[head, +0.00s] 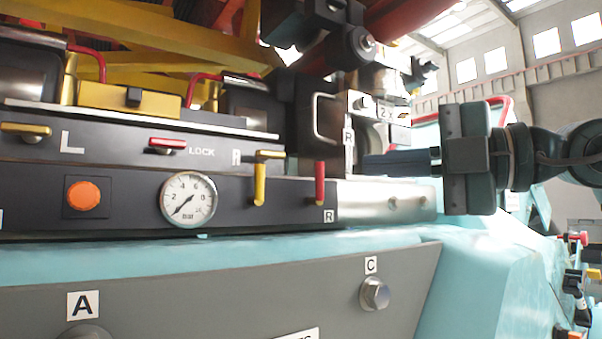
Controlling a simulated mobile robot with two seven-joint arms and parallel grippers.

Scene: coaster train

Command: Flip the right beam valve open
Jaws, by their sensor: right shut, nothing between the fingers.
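A dark control panel (110,192) carries several lever handles. A red lever (319,183) hangs straight down above a small R label at the panel's right end. Left of it, a yellow lever (259,186) also hangs down, under a horizontal yellow handle (270,154) beside another R. I cannot tell from the labels which lever is the beam valve. My right gripper (366,163) comes in from the right with its shut fingers pointing left. It appears right of the red lever and apart from it, with nothing held. My left gripper is out of view.
A pressure gauge (188,199) and an orange button (84,195) sit on the panel. A red LOCK handle (168,143) and a yellow handle (25,129) by the L are further left. A metal handle (326,118) stands above the red lever. A teal body (480,260) lies below.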

